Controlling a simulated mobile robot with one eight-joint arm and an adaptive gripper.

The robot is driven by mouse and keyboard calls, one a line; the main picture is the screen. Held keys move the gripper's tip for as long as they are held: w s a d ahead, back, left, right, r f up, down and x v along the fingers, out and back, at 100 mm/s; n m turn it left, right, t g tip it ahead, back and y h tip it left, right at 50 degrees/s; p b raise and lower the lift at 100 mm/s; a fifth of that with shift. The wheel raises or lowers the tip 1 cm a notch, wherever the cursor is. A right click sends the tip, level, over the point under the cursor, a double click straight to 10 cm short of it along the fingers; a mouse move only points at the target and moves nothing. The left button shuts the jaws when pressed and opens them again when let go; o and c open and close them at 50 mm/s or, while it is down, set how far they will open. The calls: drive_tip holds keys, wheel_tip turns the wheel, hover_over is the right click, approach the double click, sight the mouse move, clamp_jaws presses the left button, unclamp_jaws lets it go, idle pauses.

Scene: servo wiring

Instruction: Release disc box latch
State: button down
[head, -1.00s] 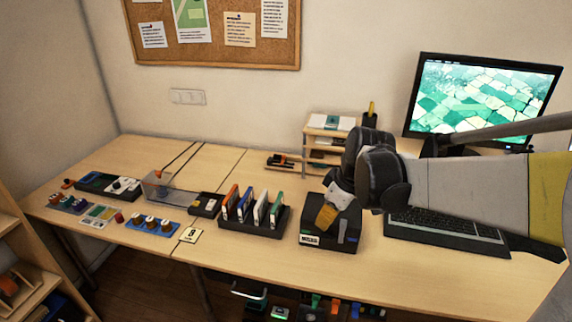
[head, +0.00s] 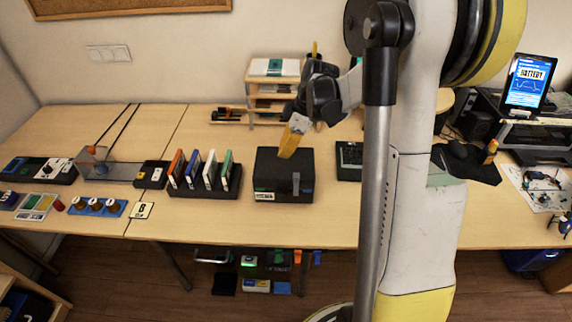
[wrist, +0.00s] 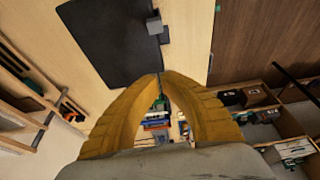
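The black disc box (head: 265,180) stands on the desk with a white label at its lower front left. A small grey latch (head: 296,184) shows on the right part of its front. In the wrist view the box (wrist: 105,40) is a dark slab at the upper left, with the grey latch (wrist: 154,23) at its right edge. My gripper (head: 286,155) has yellow fingers that overlap the box's top in the head view. In the wrist view the fingertips (wrist: 160,76) meet, with nothing visible held between them. They appear apart from the latch.
A rack of upright coloured cases (head: 205,192) stands left of the box. The desk strip in front of the box is clear.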

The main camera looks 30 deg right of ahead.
sight(294, 174)
drive_tip(key=b+x, duration=0.4)
drive_tip(key=x, duration=0.6)
drive_tip(key=shift+f, duration=0.1)
drive_tip(key=d, duration=0.1)
drive_tip(key=s+d, duration=0.2)
drive_tip(key=shift+r+b, duration=0.25)
drive_tip(key=shift+b, duration=0.1)
drive_tip(key=shift+s+d, duration=0.15)
drive_tip(key=shift+d, duration=0.05)
drive_tip(key=shift+d, duration=0.1)
drive_tip(key=shift+s+d, duration=0.4)
drive_tip(key=shift+d, duration=0.2)
drive_tip(key=shift+s+d, duration=0.4)
drive_tip(key=shift+d, duration=0.15)
drive_tip(key=shift+a, duration=0.1)
